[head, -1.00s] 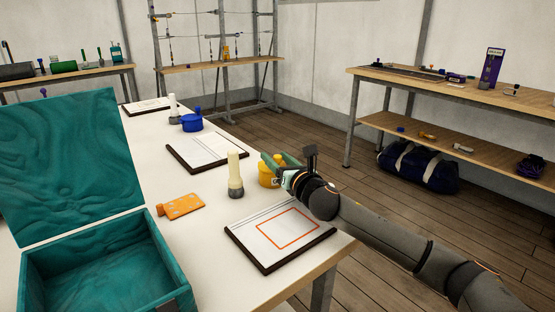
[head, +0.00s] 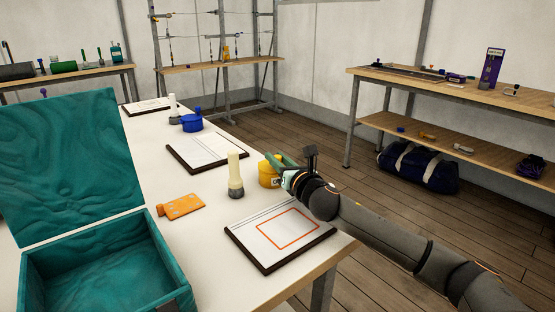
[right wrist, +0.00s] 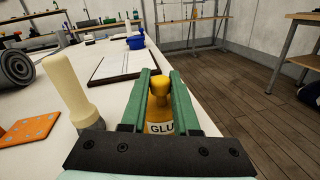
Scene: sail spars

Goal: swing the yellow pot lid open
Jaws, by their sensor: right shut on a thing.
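The yellow pot (head: 268,180) stands upright near the right edge of the white table, with a label reading "GLU" in the right wrist view (right wrist: 159,128). Its lid has a rounded yellow knob (right wrist: 160,85). My right gripper (head: 278,159) reaches in from the right, its green fingers shut on the knob from either side. In the right wrist view the fingers (right wrist: 160,88) flank the knob closely. The lid looks down on the pot; its hinge is hidden. My left gripper is not in view.
A cream-and-grey flashlight (head: 235,174) stands just left of the pot. A framed board with an orange outline (head: 285,236) lies in front. An orange dotted piece (head: 182,205), a teal open box (head: 85,255) and a blue pot (head: 192,123) are also on the table.

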